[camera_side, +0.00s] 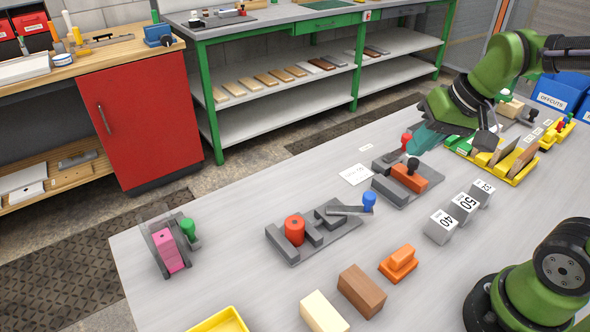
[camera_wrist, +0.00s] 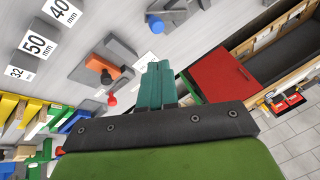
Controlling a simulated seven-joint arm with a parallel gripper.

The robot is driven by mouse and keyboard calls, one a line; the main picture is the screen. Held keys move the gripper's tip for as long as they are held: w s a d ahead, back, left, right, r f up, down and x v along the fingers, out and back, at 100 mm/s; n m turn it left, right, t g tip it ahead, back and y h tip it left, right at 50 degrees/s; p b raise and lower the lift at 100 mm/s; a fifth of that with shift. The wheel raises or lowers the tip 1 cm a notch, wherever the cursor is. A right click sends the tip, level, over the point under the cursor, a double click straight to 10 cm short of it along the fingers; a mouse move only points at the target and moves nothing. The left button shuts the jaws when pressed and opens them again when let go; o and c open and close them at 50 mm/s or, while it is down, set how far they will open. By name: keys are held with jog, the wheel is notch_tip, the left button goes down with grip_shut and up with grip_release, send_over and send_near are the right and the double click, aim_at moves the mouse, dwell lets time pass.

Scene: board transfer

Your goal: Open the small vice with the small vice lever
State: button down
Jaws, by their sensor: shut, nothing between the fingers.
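My gripper (camera_side: 422,139) is shut and empty, its teal fingers held above the table just behind and right of a grey vice (camera_side: 382,188). That vice holds an orange block (camera_side: 409,178) and has a black knob (camera_side: 413,163) and a red knob (camera_side: 406,137). In the wrist view my fingers (camera_wrist: 159,66) are together, right of the orange block (camera_wrist: 98,64) and the red knob (camera_wrist: 112,99). No label shows which is the small vice.
Grey blocks marked 40 (camera_side: 440,227), 50 (camera_side: 462,207) and 32 (camera_side: 482,192) stand right of the vices. Brown (camera_side: 361,291), cream (camera_side: 323,312) and orange (camera_side: 398,263) blocks lie in front. A yellow rack (camera_side: 519,180) stands at right. The table's left middle is clear.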

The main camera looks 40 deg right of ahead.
jog(key=w+d+f+m+g+y, duration=0.1)
jog(key=w+d+f+m+g, duration=0.1)
jog(key=w, duration=0.4)
jog(key=w+d+f+m+g+y, duration=0.1)
jog(key=w+d+f+m+g, duration=0.1)
jog(key=w, duration=0.5)
jog(key=d+m+g, duration=0.1)
jog(key=d+g, duration=0.1)
jog(key=g, duration=0.1)
jog(key=shift+w+d+f+g, duration=0.2)
jog(key=shift+d+f+g, duration=0.1)
jog(key=shift+d, duration=0.1)
jog(key=s+a+f, duration=0.4)
jog(key=a+f, duration=0.2)
jog(key=f, duration=0.3)
jog(key=shift+s+f, duration=0.15)
jog(key=shift+s, duration=0.2)
jog(key=shift+a+m, duration=0.1)
jog(key=shift+m, duration=0.2)
